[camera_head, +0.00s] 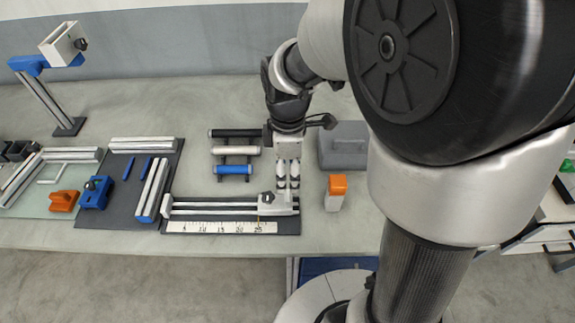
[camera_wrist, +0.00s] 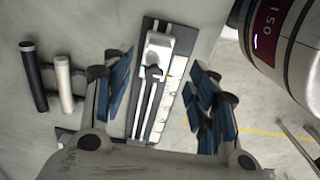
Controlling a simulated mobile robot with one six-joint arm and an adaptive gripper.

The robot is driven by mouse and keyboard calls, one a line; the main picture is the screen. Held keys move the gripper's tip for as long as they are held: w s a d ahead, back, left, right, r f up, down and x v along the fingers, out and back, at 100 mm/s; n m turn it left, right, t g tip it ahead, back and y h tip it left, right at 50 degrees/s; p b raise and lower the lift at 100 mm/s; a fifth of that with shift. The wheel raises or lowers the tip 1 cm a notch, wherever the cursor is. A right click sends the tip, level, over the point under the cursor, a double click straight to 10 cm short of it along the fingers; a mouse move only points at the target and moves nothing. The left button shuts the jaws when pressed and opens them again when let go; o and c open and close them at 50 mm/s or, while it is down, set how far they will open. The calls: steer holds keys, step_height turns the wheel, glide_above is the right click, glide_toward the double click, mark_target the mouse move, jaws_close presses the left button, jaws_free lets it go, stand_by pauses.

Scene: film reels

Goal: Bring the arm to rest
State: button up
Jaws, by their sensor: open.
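My gripper (camera_head: 288,182) points down over the right end of the rail fixture, in front of the roller rack. In the wrist view my gripper (camera_wrist: 165,100) has its two blue-padded fingers wide apart, with nothing held between them. The rail fixture (camera_head: 215,208) lies below, with a white block (camera_head: 276,206) and dark knob at its right end. The same white block (camera_wrist: 158,47) shows between the fingers in the wrist view. I cannot tell how far the fingertips are above it. My arm comes in from the right and hides part of the table.
A ruler strip (camera_head: 222,227) lies along the rail's front. Left of the gripper are black, white and blue rollers (camera_head: 234,169). Right of it stand an orange-topped white bottle (camera_head: 336,191) and a grey box (camera_head: 342,146). Further left are a blue clamp (camera_head: 95,192) and an orange block (camera_head: 63,201).

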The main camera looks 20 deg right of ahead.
steer(key=shift+r, duration=0.5)
steer(key=s+r+m+t, duration=0.4)
steer(key=s+r+m, duration=0.7)
steer(key=s+m, duration=0.3)
steer(key=shift+s+d+r+t, duration=0.2)
steer(key=shift+s+t, duration=0.1)
steer(key=shift+s, duration=0.3)
stand_by(1.2)
